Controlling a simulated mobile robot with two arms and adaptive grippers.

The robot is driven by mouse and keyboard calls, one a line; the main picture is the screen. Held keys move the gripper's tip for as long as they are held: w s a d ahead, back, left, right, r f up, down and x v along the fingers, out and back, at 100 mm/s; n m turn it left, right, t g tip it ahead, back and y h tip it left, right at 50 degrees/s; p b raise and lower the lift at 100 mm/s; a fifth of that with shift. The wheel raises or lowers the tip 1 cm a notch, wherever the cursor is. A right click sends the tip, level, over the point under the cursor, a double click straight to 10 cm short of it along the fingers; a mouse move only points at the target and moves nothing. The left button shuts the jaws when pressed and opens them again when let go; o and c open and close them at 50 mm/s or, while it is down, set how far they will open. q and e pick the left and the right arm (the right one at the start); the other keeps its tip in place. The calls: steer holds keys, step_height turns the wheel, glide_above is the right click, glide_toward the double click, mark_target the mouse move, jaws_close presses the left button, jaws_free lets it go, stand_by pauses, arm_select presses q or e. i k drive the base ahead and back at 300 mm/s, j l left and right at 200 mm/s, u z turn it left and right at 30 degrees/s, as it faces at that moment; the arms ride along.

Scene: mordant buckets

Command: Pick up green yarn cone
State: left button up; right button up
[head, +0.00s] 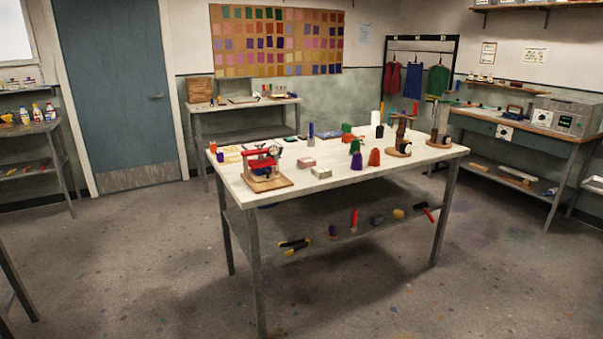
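A small green object (355,146), which may be the green yarn cone, stands on the white-topped table (285,200) right of the middle of the head view. A purple cone-like object (357,161) is just in front of it and seems to overlap its lower part. A rust-red cone-like object (374,157) is close by to the right. Neither of my grippers is in view.
A red device on a wooden board (267,182) is at the table's near left corner. Two brown stands (399,150) (440,138) are at its right. A lower shelf (385,228) holds tools. Open floor (150,260) lies in front and left. A side bench (530,128) runs along the right.

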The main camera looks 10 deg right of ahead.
mark_target(356, 145)
steer(key=i+l+z, duration=0.1)
steer(key=i+l, duration=0.15)
steer(key=i, duration=0.15)
steer(key=i+l, duration=0.2)
steer(key=i, duration=0.2)
steer(key=i+l+z, duration=0.15)
steer(key=i, duration=0.25)
